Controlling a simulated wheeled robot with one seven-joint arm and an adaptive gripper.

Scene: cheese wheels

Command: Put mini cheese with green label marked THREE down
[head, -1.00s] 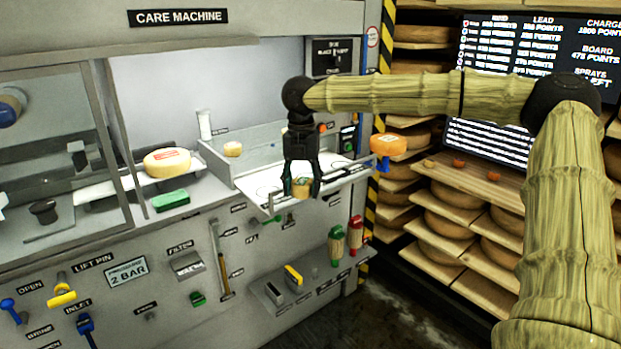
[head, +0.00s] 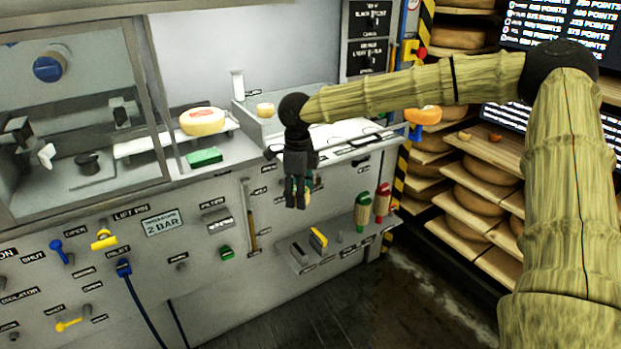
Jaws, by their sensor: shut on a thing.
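My gripper (head: 296,203) points down in front of the care machine's front panel, below the edge of the white counter. It is shut on the mini cheese (head: 307,194), which is mostly hidden behind the fingers. Only a small yellowish and green part shows at their right side. The marking THREE cannot be read. The gripper and cheese appear clear of the counter, above the small tool ledge.
A small pale cheese (head: 265,110) sits in the machine's tray. A larger cheese wheel (head: 203,121) lies left of it, behind a green block (head: 204,157). A tool ledge (head: 352,247) juts out below. Wooden shelves (head: 468,185) with cheese wheels stand at right.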

